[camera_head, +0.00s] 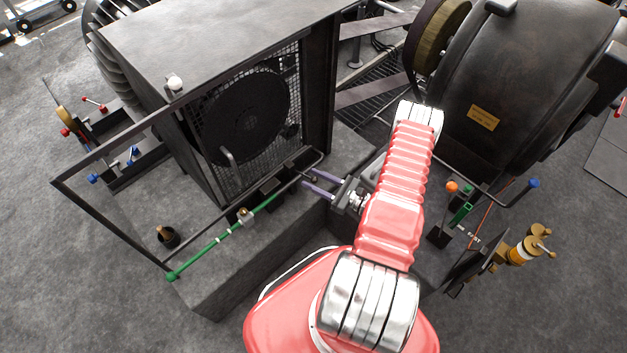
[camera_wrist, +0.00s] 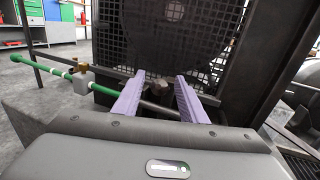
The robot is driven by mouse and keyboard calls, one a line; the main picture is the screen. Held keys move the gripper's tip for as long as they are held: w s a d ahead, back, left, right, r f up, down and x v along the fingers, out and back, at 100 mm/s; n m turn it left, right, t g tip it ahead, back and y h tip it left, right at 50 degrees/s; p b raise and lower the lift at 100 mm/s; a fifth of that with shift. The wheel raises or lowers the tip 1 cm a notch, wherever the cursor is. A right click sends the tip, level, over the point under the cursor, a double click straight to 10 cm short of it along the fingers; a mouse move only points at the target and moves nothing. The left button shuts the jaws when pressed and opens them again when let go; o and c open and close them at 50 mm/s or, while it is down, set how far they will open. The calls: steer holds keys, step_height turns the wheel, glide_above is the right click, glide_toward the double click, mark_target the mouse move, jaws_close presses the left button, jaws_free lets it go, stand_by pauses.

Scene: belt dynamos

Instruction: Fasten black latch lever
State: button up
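The black latch lever seems to be the dark bar (camera_head: 318,162) at the right end of the cage's front rail, but it is hard to tell from the other dark parts. In the wrist view a dark rod (camera_wrist: 160,109) crosses between the fingers, with a dark block (camera_wrist: 161,85) just beyond it. My gripper (camera_head: 308,179) has two lilac fingers, spread apart, at the lower right of the mesh cage. In the wrist view my gripper (camera_wrist: 160,76) is open, with a finger on each side of the block. I cannot tell whether either finger touches anything.
A green rod (camera_head: 222,238) with a brass-topped clamp runs along the cage's front edge, left of my gripper. The meshed fan housing (camera_head: 248,105) stands behind. A dark dynamo drum (camera_head: 520,85) and orange- and blue-knobbed levers are to the right.

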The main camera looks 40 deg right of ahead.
steer(key=shift+c, duration=0.4)
jaws_close()
steer(key=shift+a, duration=0.25)
steer(key=shift+d, duration=0.25)
